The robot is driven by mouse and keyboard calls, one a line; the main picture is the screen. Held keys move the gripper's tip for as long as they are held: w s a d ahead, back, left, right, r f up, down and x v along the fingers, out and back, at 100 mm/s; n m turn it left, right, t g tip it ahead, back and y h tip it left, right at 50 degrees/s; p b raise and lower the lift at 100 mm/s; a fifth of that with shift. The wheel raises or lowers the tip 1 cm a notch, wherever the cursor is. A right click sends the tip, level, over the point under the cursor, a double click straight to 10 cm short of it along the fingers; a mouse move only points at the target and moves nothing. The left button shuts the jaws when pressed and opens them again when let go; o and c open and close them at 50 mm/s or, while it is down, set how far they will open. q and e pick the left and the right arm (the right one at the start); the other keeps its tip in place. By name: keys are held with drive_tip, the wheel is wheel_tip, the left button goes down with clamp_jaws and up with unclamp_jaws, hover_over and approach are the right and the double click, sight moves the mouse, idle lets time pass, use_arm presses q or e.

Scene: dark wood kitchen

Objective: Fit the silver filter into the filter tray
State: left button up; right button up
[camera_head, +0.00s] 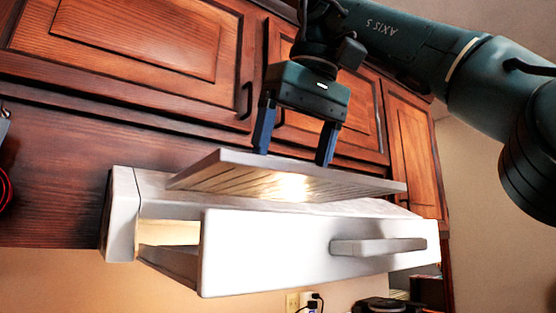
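The silver filter (230,176) is a flat, slotted panel with a bright reflection at its middle. It lies slightly tilted over the top of the white filter tray (270,250), its right end lower than its left. I cannot tell whether it rests in the tray or hangs just above it. The tray is pulled out from the hood, with a bar handle on its front. My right gripper (294,158) points down at the filter's back edge, fingers wide apart; the tips touch or pass just behind that edge. My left gripper is out of view.
The white hood body (121,215) sits under dark wood cabinets (120,45) close behind my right gripper. A wall outlet with a plug (303,301) and a dark appliance (384,305) are below. Open space lies in front of the tray.

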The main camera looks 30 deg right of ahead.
sight(299, 190)
drive_tip(key=shift+s+r, duration=0.1)
drive_tip(key=shift+s, duration=0.3)
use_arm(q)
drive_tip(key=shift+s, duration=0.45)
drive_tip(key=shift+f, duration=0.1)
use_arm(e)
drive_tip(key=shift+f+b, duration=0.8)
drive_tip(key=shift+f, duration=0.15)
drive_tip(key=shift+f+b, duration=0.75)
drive_tip(key=shift+f, duration=0.1)
drive_tip(key=shift+f+b, duration=0.65)
drive_tip(key=shift+f, duration=0.45)
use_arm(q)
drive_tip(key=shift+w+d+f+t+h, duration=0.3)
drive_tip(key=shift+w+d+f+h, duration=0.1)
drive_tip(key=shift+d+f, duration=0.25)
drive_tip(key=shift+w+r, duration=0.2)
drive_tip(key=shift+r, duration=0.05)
